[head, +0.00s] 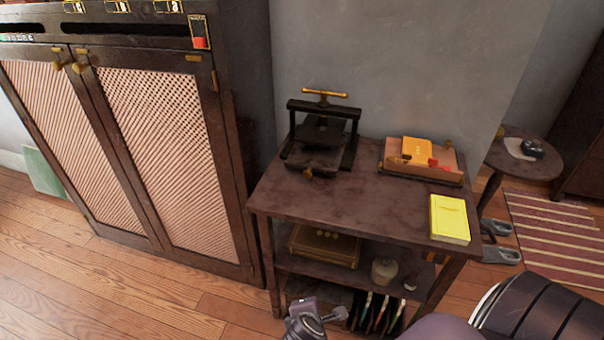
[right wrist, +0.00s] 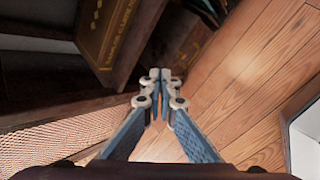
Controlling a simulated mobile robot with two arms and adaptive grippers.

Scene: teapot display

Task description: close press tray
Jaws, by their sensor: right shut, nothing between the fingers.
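The black press (head: 322,110) with a brass T-handle on top stands at the back left of the dark table. Its dark tray (head: 312,160) sticks out at the front of the press, toward the table's front edge. A small brass knob (head: 308,172) sits on the tray's front. My right gripper (head: 308,322) shows at the bottom of the head view, low in front of the table, well apart from the press. In the right wrist view its fingers (right wrist: 162,78) are together and empty. My left gripper is not in view.
The table (head: 370,205) also holds a wooden stand (head: 425,172) and a yellow book (head: 449,218) at right. Its shelf carries a brown box (head: 324,246) and a jar (head: 384,271). A tall cabinet (head: 165,150) stands close at left.

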